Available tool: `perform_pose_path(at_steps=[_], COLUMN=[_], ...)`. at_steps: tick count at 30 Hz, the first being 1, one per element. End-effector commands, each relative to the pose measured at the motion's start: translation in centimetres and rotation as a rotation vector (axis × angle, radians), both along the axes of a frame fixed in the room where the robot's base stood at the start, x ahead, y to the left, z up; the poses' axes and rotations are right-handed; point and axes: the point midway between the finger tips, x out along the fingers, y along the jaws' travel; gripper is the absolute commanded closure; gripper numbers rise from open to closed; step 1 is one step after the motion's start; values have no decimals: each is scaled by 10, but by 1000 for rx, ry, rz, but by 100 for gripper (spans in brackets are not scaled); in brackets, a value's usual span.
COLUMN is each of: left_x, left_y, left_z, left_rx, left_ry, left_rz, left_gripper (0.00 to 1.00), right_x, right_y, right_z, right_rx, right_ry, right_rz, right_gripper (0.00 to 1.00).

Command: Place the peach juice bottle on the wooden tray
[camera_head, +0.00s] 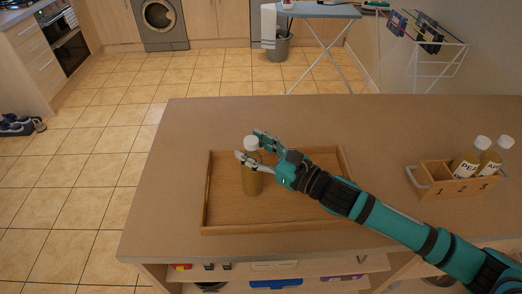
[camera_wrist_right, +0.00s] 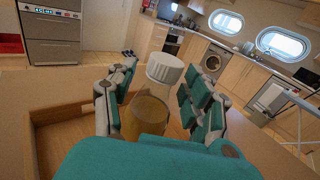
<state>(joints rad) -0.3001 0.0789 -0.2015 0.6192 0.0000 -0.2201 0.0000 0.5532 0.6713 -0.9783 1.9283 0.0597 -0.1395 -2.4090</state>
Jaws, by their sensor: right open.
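A bottle (camera_head: 252,182) with amber liquid and a white cap stands upright on the wooden tray (camera_head: 222,225), in its left part. Its label is not visible, so I cannot tell which juice it is. My right gripper (camera_head: 250,147) is open, with its fingers on either side of the bottle near the cap. In the right wrist view the bottle (camera_wrist_right: 147,115) stands between the two spread fingers; contact is unclear. Two more bottles (camera_head: 465,164) (camera_head: 492,160) stand in a small wooden crate, with labels partly reading "PEA" and "AP". My left gripper is not in view.
The small crate (camera_head: 458,187) with numbered slots and handles stands at the right of the counter (camera_head: 390,130). My right arm crosses the tray's right side. The counter behind the tray is clear. An ironing board (camera_head: 320,11) and drying rack (camera_head: 430,40) stand beyond.

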Motion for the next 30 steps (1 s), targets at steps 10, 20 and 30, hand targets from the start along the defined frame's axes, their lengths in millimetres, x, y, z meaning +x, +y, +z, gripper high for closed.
perform_pose_path(at_steps=[10, 20, 30], left_x=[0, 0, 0], left_y=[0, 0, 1], left_z=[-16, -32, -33], left_rx=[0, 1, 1], left_ry=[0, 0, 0], left_rz=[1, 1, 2], left_gripper=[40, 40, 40], right_x=[-35, -71, -76], right_y=[-44, -87, -93], right_z=[-3, 0, 3], right_rx=[-4, -1, 1], right_ry=[0, 1, -1], right_rz=[-3, -2, 0], right_gripper=[48, 48, 48])
